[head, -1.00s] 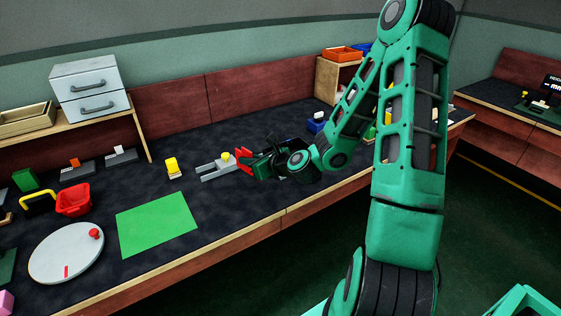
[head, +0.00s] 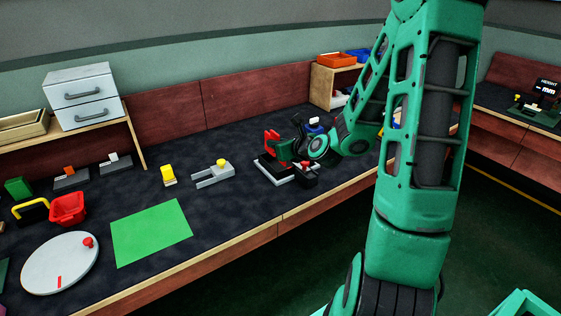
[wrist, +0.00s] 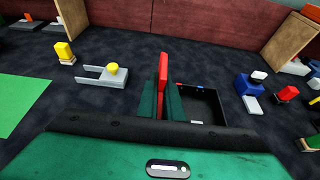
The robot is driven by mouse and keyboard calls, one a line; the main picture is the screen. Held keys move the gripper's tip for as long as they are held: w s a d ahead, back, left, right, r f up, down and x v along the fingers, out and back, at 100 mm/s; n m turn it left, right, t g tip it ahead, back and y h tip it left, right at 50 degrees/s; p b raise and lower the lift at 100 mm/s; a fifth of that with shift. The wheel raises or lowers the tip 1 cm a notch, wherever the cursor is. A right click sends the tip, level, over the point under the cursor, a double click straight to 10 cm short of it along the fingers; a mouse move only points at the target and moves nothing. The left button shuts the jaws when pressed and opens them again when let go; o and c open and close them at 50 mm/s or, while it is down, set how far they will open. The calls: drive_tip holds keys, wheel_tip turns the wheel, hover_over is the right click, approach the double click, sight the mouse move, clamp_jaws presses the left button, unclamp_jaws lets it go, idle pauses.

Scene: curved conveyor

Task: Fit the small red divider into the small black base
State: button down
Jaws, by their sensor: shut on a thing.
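The small red divider (head: 271,138) is held upright by my gripper (head: 285,150), at the right part of the dark worktop. In the wrist view the divider (wrist: 163,72) stands between the two green fingers (wrist: 162,102), which are shut on it. A black, open, tray-like piece, likely the small black base (wrist: 206,104), lies just right of the fingers in the wrist view. In the head view the black base (head: 266,166) shows partly below the divider, and my gripper hides much of it. I cannot tell whether the divider touches the base.
A grey forked piece with a yellow knob (head: 212,174) and a yellow block (head: 168,175) stand to the left. A blue block with a white top (wrist: 248,84) is right of the base. A green mat (head: 150,232) and a white disc (head: 60,263) lie further left.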

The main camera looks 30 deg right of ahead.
drive_tip(key=shift+w+d+f, duration=1.1)
drive_tip(key=shift+w+f, duration=0.25)
drive_tip(key=shift+f, duration=0.45)
drive_tip(key=shift+w+d+f, duration=1.05)
drive_tip(key=shift+w+f, duration=0.3)
drive_tip(key=shift+f, duration=0.4)
drive_tip(key=shift+w+d+f, duration=1.1)
drive_tip(key=shift+w+f, duration=0.25)
drive_tip(key=shift+f, duration=0.45)
drive_tip(key=c, duration=1.9)
unclamp_jaws()
drive_tip(key=shift+r, duration=0.1)
drive_tip(key=shift+s, duration=0.1)
drive_tip(key=v, duration=1.1)
drive_tip(key=shift+s+r, duration=0.2)
drive_tip(key=shift+s, duration=0.1)
